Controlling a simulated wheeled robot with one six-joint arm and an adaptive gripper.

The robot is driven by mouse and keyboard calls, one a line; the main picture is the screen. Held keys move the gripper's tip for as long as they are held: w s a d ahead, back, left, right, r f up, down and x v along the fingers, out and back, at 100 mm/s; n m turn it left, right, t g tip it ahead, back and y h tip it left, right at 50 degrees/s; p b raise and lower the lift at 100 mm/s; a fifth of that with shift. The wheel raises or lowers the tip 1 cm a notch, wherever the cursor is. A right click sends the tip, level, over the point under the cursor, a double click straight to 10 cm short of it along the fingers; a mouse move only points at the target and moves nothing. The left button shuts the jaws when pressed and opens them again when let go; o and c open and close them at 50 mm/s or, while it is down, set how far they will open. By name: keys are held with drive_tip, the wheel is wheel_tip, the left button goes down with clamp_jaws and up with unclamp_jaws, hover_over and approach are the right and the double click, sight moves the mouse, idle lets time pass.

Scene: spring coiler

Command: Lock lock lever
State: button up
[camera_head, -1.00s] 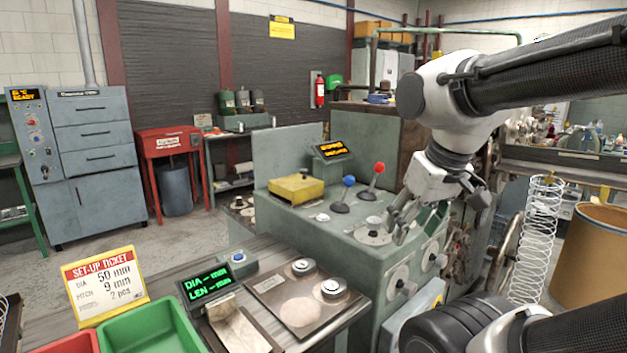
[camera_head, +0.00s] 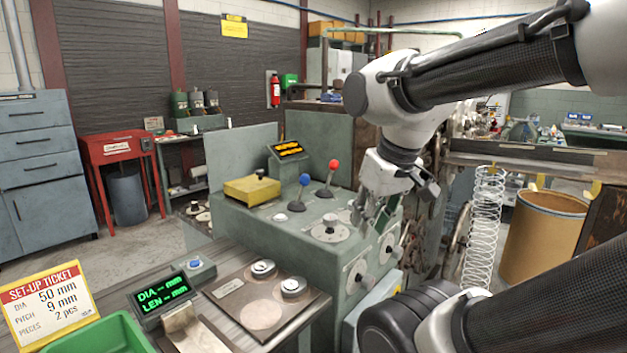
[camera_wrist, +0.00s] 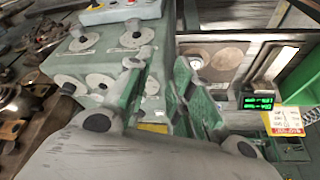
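The green machine cabinet (camera_head: 270,237) carries a blue-knobbed lever (camera_head: 305,180), a red-knobbed lever (camera_head: 333,165) and a round dial (camera_head: 330,229) on its top. Knobs on pale discs (camera_head: 358,275) sit on its front face, and similar discs show in the wrist view (camera_wrist: 84,38). I cannot tell which part is the lock lever. My gripper (camera_head: 372,217) is over the right front of the cabinet top, right of the dial. In the wrist view, the fingers of my gripper (camera_wrist: 160,72) are apart with nothing between them.
A bench in front holds a readout (camera_head: 160,293), a metal plate (camera_head: 240,318) with round pieces, a ticket (camera_head: 45,305) and a green bin (camera_head: 105,335). A hanging wire coil (camera_head: 485,230) and a brown drum (camera_head: 545,235) stand at right.

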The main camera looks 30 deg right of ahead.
sight(303, 188)
drive_tip(key=d+f+m, duration=0.1)
drive_tip(key=d+m, duration=0.1)
drive_tip(key=d+m+g, duration=0.1)
drive_tip(key=d, duration=0.1)
drive_tip(key=d+f+m, duration=0.1)
drive_tip(key=d+m, duration=0.1)
drive_tip(key=shift+d+f+m+g, duration=0.2)
drive_tip(key=shift+f+m+g, duration=0.1)
drive_tip(key=shift+g, duration=0.1)
clamp_jaws()
drive_tip(key=w+d+m+t+y, duration=0.4)
drive_tip(key=w+d+m, duration=0.45)
drive_tip(key=m, duration=0.75)
drive_tip(key=w+a+r+m+t+y, duration=0.1)
drive_tip(key=w+a+r+m+t, duration=0.2)
drive_tip(key=w+r+m, duration=0.2)
drive_tip(key=w+m, duration=0.2)
drive_tip(key=shift+a+r+m+y, duration=0.15)
drive_tip(key=shift+r+m+y, duration=0.1)
drive_tip(key=shift+m+y, duration=0.05)
drive_tip(key=shift+a, duration=0.1)
